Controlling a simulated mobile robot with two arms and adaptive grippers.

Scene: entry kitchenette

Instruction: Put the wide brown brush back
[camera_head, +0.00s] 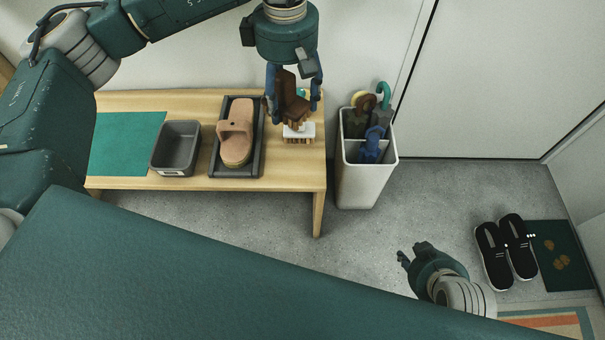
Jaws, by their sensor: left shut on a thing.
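The wide brown brush (289,92) is between the fingers of my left gripper (293,105), above the right end of the wooden bench (200,100). My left gripper is shut on it. The brush is tilted, its dark brown face partly hidden by the fingers. Just below it is a small white and tan piece (299,132) with slats or bristles; I cannot tell whether the brush touches it. My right gripper (412,256) is low at the right, over the floor and apart from everything; its finger opening is unclear.
On the bench are a teal mat (125,142), a grey bin (176,148) and a dark tray (216,165) holding a tan sandal (236,135). A white umbrella stand (366,185) is right of the bench. Black shoes (506,250) and a dark green mat (572,275) lie at right.

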